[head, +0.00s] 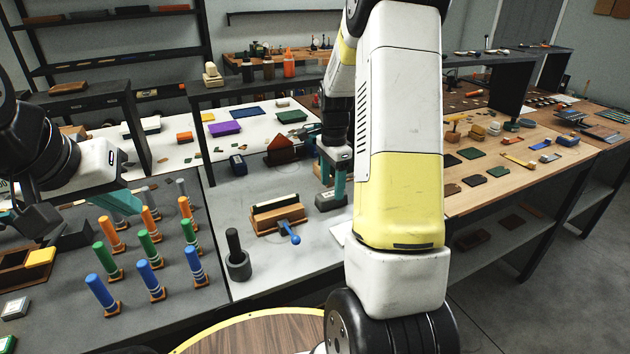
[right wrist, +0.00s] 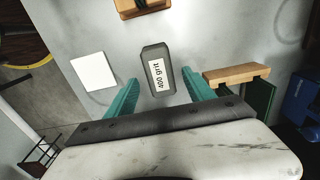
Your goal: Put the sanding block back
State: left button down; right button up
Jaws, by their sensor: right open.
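The sanding block (right wrist: 157,69) is a dark grey block with a white label reading "400 grit". In the right wrist view it lies on the grey bench top between the tips of my right gripper (right wrist: 160,90). The teal fingers are apart, one on each side of the block, with a visible gap on each side. In the head view my right gripper (head: 333,180) points down at the bench, partly behind my arm. My left gripper (head: 125,205) is at the left above the dark mat; its finger opening is not clear.
A wooden holder (head: 264,220) with a blue-handled tool stands left of my right gripper. A white square plate (right wrist: 93,71) lies near the block. A wooden-topped green item (right wrist: 236,74) stands close to one finger.

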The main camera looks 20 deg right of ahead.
aim_at(332, 194)
jog(key=s+a+r+n+t, duration=0.1)
jog(key=s+a+r+n, duration=0.15)
jog(key=r, duration=0.55)
jog(key=s+a+r+n+t, duration=0.1)
jog(key=s+r+n, duration=0.15)
jog(key=r, duration=0.45)
jog(key=s+a+r+n+t, duration=0.1)
jog(key=s+a+n, duration=0.2)
jog(key=s, duration=0.3)
jog(key=s+a+r+n+t+y, duration=0.1)
jog(key=s+a+r+n, duration=0.1)
jog(key=s+n, duration=0.3)
jog(key=s+a+r+n+t+y, duration=0.1)
jog(key=s+a+n+t, duration=0.1)
jog(key=s+a+n, duration=0.2)
jog(key=s, duration=0.3)
jog(key=shift+a+r, duration=0.15)
jog(key=shift+r, duration=0.2)
